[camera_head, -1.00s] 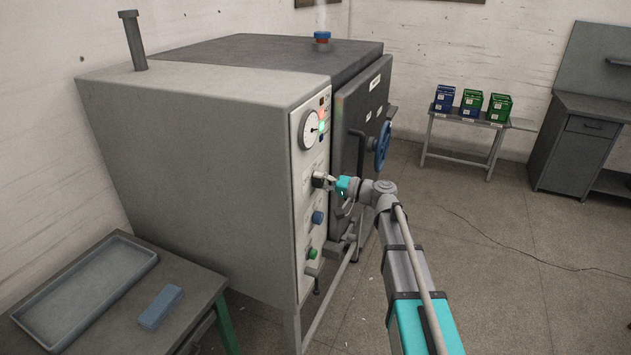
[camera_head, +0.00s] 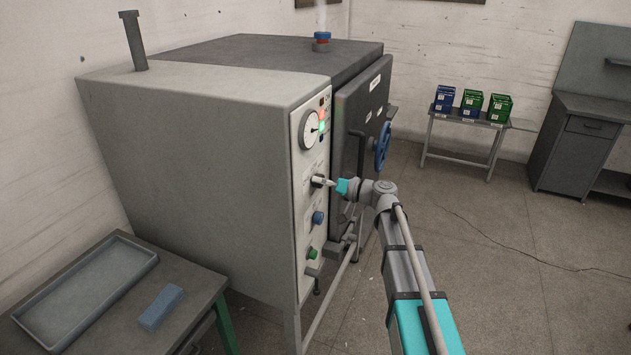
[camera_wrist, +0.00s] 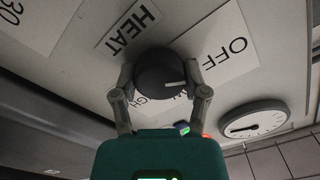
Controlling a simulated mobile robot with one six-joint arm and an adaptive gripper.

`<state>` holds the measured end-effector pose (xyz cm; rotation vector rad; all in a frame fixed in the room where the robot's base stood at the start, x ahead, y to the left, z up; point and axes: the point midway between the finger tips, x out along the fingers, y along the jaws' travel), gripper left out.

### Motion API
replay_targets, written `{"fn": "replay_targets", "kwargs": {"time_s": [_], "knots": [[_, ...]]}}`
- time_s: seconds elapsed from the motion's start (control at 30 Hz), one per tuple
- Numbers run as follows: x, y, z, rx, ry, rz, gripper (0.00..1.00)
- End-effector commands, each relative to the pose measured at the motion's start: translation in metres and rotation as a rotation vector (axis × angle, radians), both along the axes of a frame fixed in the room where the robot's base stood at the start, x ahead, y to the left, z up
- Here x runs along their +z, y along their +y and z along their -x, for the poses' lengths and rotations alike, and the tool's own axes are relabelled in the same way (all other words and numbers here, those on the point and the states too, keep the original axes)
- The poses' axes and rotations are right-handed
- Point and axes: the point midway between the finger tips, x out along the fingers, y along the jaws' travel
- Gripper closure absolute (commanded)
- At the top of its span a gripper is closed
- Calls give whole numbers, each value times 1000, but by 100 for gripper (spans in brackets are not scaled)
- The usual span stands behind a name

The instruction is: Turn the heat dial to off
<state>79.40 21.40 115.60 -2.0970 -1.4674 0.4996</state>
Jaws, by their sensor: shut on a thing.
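The heat dial (camera_wrist: 162,68) is a dark round knob with a white pointer line in the wrist view. The two fingers of my gripper (camera_wrist: 161,82) are closed on opposite sides of it. The pointer line points right, near the lower edge of the OFF label (camera_wrist: 232,54). A HEAT label (camera_wrist: 128,30) is beside the dial, and another label under it is partly hidden by the fingers. In the head view my gripper (camera_head: 324,181) is at the panel, and the dial is small and mostly hidden there.
The grey machine's panel (camera_head: 309,200) also has a round gauge (camera_head: 309,129), lit lamps (camera_head: 323,121), a blue knob (camera_head: 318,217) and a green button (camera_head: 311,253). A door with a blue handwheel (camera_head: 383,146) stands to the right. The floor at right is open.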

Motion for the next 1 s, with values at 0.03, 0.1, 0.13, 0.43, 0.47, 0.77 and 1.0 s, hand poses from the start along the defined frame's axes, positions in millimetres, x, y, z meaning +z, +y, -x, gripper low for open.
{"fn": "replay_targets", "kwargs": {"time_s": [0.03, 0.1, 0.13, 0.43, 0.47, 0.77, 1.0], "knots": [[-2, -4, -2, -11, -3, 7, 89], [-2, -4, -2, -11, -2, 7, 89], [-2, -4, -2, -11, -2, 7, 89], [-1, -3, -2, -8, -1, 5, 7], [-1, -2, -2, -6, 0, 5, 7], [-1, -1, 0, -2, 0, 3, 7], [0, -5, 2, -1, 1, 2, 7]]}}
